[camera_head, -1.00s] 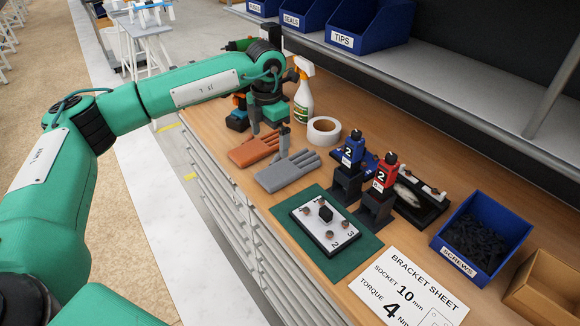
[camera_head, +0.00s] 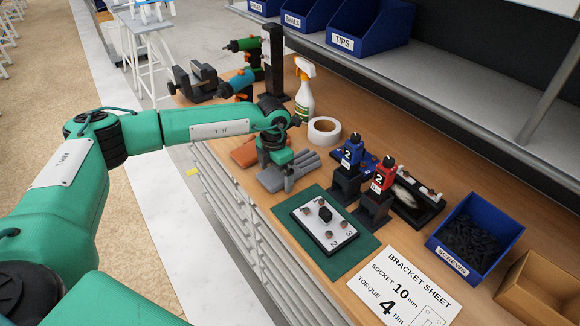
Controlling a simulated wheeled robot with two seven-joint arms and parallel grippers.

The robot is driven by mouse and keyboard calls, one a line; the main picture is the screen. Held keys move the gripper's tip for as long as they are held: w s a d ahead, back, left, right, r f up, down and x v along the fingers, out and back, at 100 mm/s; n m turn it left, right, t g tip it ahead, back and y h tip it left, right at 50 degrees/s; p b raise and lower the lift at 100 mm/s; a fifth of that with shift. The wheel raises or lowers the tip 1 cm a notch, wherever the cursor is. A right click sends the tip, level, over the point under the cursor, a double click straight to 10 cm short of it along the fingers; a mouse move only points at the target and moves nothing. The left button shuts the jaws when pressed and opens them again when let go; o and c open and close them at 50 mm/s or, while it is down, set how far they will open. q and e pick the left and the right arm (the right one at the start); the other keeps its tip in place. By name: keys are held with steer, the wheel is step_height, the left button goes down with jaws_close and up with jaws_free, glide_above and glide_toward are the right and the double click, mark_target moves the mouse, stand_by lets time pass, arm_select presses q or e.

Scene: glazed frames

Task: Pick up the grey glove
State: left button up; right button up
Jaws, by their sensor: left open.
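The grey glove (camera_head: 301,170) lies flat on the wooden bench, left of the green mat. An orange glove (camera_head: 245,152) lies just beyond it to the left. My left gripper (camera_head: 287,178) is open and points down at the grey glove. Its wrist and fingers hide part of both gloves. I cannot tell whether the fingers touch the grey glove. My right gripper does not show.
A tape roll (camera_head: 324,131) and a spray bottle (camera_head: 305,98) stand close behind the gripper. Two power drills (camera_head: 237,85) and a vise (camera_head: 196,82) are farther left. Blue and red labelled tools (camera_head: 382,178), a green mat (camera_head: 347,259) and a screws bin (camera_head: 475,232) lie to the right.

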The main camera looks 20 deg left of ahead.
arm_select(q)
steer(key=c, duration=1.2)
steer(key=shift+o, duration=0.2)
